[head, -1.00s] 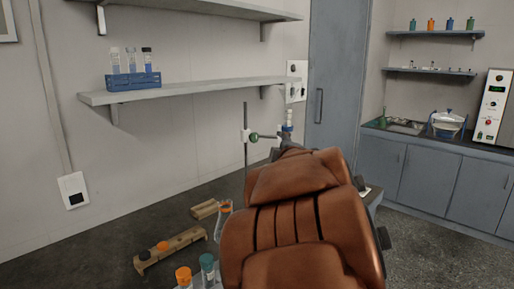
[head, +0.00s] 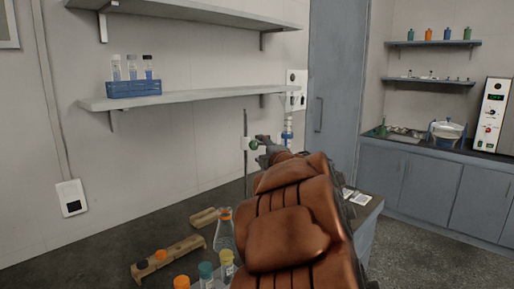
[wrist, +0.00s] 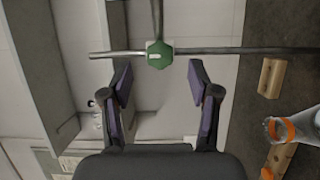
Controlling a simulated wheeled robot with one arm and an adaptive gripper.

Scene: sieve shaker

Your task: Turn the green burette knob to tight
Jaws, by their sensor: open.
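The green burette knob (wrist: 159,54) shows in the wrist view as a faceted green piece with a pale mark, where metal rods cross. It lies just beyond my open gripper (wrist: 160,75), centred between the two fingers, with no visible contact. In the head view the knob (head: 254,145) sits on the upright stand rod (head: 245,170). My gripper (head: 265,142) is close to its right side there, partly hidden by my arm.
A flask with an orange ring (head: 224,232) and a wooden rack (head: 170,257) stand on the dark bench. Capped bottles (head: 206,272) are at the front. A wall shelf (head: 180,98) holds a blue tube rack (head: 134,89) at the upper left.

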